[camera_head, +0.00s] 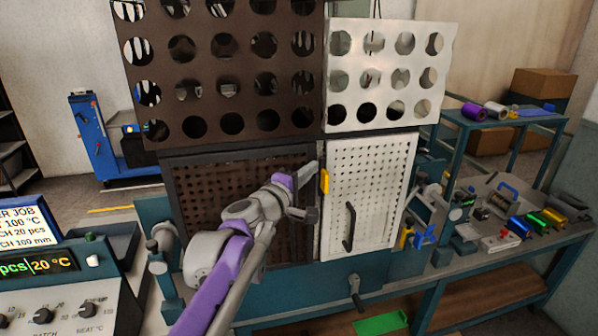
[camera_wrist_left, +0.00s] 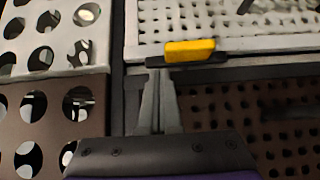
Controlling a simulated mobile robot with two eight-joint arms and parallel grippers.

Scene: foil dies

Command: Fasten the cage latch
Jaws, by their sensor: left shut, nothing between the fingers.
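The cage latch (camera_head: 325,181) is a small yellow tab, upright at the left edge of the white perforated door (camera_head: 385,180). In the left wrist view the latch (camera_wrist_left: 190,50) shows a black strip beneath the yellow and lies along the seam between the white door and the brown mesh panel (camera_wrist_left: 260,110). My left gripper (camera_head: 313,170) is just left of the latch. In the left wrist view its fingers (camera_wrist_left: 158,75) are together and empty, their tips at the latch's black end; I cannot tell whether they touch. My right gripper is not in view.
A black handle (camera_head: 349,227) stands on the white door. Perforated guard plates (camera_head: 215,70) rise above the cage. A control box (camera_head: 40,265) is at lower left. A workbench with colored spools (camera_head: 535,222) is at right.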

